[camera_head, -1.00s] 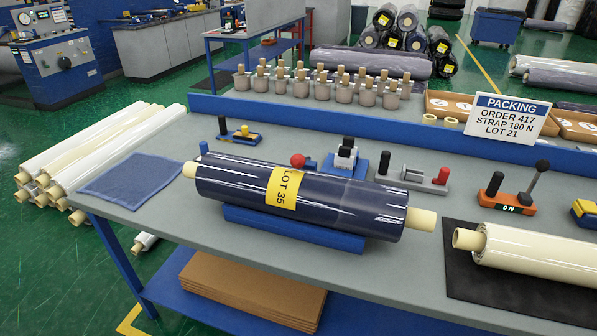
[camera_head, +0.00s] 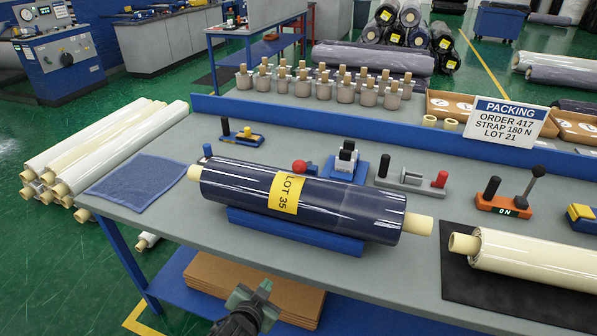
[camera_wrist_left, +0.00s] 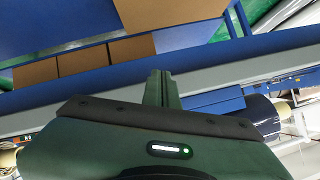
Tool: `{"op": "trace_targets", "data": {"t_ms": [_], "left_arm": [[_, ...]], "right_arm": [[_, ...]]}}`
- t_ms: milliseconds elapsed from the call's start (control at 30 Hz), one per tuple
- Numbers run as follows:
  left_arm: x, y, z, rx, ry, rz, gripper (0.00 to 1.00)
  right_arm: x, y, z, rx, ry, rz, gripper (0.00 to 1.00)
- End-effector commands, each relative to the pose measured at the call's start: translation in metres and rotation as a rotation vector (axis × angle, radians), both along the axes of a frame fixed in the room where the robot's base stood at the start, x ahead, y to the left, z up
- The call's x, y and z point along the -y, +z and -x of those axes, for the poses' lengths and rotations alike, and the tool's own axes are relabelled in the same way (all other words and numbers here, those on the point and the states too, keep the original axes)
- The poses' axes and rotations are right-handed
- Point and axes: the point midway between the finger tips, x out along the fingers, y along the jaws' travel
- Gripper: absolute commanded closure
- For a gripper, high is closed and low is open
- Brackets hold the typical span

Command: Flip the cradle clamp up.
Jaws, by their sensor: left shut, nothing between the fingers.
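A dark blue wrapped roll (camera_head: 345,207) with a yellow LOT 35 label lies across a blue cradle (camera_head: 295,233) on the bench. A red ball knob (camera_head: 299,167) shows just behind the roll, near its middle; the roll hides what it joins below, so I cannot tell whether it is the clamp's handle. My left gripper (camera_head: 252,294) is shut and empty, low in front of the bench and apart from the roll and cradle. In the left wrist view its fingers (camera_wrist_left: 160,88) are together. My right gripper is not in view.
Behind the roll stand a blue-and-black device (camera_head: 345,162), a grey fixture with a red handle (camera_head: 410,179) and an orange lever box (camera_head: 505,205). A cream roll (camera_head: 535,265) lies on a black mat at right. A blue cloth (camera_head: 137,181) lies at left.

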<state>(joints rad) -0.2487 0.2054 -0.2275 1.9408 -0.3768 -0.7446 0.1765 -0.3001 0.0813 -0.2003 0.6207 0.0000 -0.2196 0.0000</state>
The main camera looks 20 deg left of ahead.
Motion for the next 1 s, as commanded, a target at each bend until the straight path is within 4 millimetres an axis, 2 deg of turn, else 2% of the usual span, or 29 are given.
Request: {"op": "trace_targets", "data": {"t_ms": [33,167,267,300,367,400,467,500,533,600,633,700,767,867,900,967,1000], "left_arm": [[0.001,0.039,-0.014,0.081,-0.009,-0.014,1.0],[0.011,0.121,-0.051,0.319,-0.068,-0.071,1.0],[0.031,0.189,-0.078,0.54,-0.17,-0.14,1.0],[0.042,0.216,-0.086,0.63,-0.224,-0.172,1.0],[0.064,0.256,-0.094,0.765,-0.321,-0.225,1.0],[0.081,0.282,-0.096,0.854,-0.397,-0.268,1.0],[0.11,0.318,-0.094,0.984,-0.535,-0.346,1.0],[0.132,0.338,-0.09,1.062,-0.644,-0.408,1.0],[0.148,0.349,-0.086,1.111,-0.731,-0.46,1.0],[0.183,0.361,-0.074,1.188,-0.954,-0.596,1.0],[0.195,0.361,-0.07,1.201,-1.053,-0.661,1.0],[0.213,0.35,-0.065,1.177,-1.275,-0.825,1.0],[0.215,0.333,-0.067,1.095,-1.452,-0.974,1.0],[0.188,0.303,-0.084,0.847,-1.674,-1.215,1.0],[0.169,0.294,-0.094,0.722,-1.731,-1.3,1.0],[0.136,0.286,-0.107,0.527,-1.779,-1.405,1.0],[0.114,0.285,-0.115,0.402,-1.791,-1.461,1.0]], "right_arm": [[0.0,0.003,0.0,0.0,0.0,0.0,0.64],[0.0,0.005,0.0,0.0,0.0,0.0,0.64],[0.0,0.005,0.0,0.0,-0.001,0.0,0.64],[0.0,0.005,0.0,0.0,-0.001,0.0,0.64],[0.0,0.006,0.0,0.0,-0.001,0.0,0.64],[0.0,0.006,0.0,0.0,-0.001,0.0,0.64],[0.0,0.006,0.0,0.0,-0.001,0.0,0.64],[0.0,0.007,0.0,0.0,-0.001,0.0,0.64],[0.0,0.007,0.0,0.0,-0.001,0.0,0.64],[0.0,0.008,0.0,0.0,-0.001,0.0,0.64],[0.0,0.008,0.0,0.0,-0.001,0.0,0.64],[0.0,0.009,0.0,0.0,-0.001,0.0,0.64],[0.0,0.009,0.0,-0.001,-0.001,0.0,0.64],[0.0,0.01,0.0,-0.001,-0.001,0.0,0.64],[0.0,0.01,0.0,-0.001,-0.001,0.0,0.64],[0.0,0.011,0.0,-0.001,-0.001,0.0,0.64],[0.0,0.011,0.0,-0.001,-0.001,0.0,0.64]]}}
